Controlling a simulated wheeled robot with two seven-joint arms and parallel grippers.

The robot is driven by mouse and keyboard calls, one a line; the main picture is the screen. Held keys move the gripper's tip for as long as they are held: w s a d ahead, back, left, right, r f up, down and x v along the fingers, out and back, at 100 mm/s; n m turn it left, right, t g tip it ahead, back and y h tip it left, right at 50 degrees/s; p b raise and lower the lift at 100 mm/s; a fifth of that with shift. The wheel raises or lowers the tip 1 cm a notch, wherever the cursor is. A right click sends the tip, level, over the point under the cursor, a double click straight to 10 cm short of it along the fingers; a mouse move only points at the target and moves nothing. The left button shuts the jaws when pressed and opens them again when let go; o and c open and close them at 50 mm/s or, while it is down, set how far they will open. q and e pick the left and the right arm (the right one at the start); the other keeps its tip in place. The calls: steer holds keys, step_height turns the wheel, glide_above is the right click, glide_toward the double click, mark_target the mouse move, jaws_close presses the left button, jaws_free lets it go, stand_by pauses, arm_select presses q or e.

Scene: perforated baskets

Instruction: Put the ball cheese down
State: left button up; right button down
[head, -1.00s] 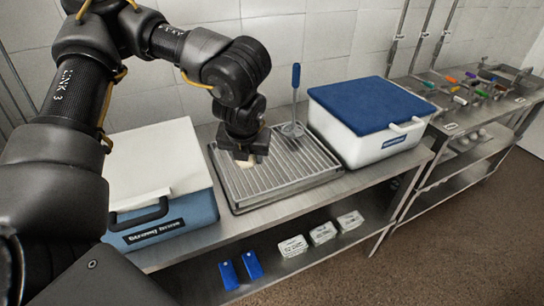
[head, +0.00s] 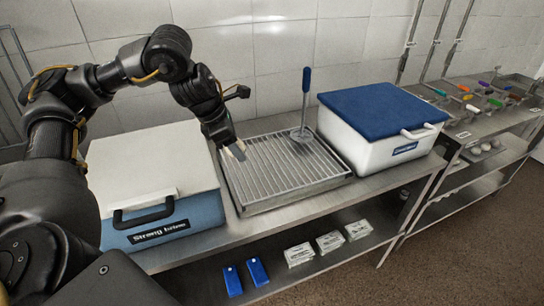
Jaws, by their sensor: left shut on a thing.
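My left gripper (head: 231,148) is shut on a small pale thing (head: 238,151), likely the ball cheese. Only a little of it shows at the fingertips, and the fingers hide the rest. The gripper is near the left back part of the ribbed metal drain tray (head: 290,197), close to the box with the white lid. I cannot tell whether the held thing touches the tray. The ribbed surface is otherwise bare apart from a tool at the back. My right gripper is not in view.
The white-lidded blue box (head: 155,165) stands left of the tray. A blue-lidded white box (head: 380,105) stands right of it. A blue-handled upright tool (head: 304,100) stands at the tray's back. Blue items (head: 258,271) and white packs (head: 330,241) lie on the lower shelf.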

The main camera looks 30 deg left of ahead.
arm_select(q)
steer(key=w+a+f+b, duration=0.1)
steer(key=w+a+f, duration=0.3)
steer(key=w, duration=0.3)
glide_toward(252, 159)
steer(key=shift+w+d+f, duration=0.6)
steer(key=shift+w+d, duration=0.15)
steer(key=shift+d, duration=0.1)
steer(key=shift+w+a+f, duration=0.1)
steer(key=shift+w+f, duration=0.1)
steer(key=shift+f, duration=0.2)
step_height(252, 159, down, 3)
steer(key=shift+w+a+r+p, duration=0.1)
steer(key=shift+w+a+p, duration=0.1)
steer(key=shift+p, duration=0.3)
steer(key=shift+f, duration=0.35)
steer(key=shift+d+f, duration=0.1)
steer(key=shift+f, duration=0.05)
steer(key=o, duration=1.1)
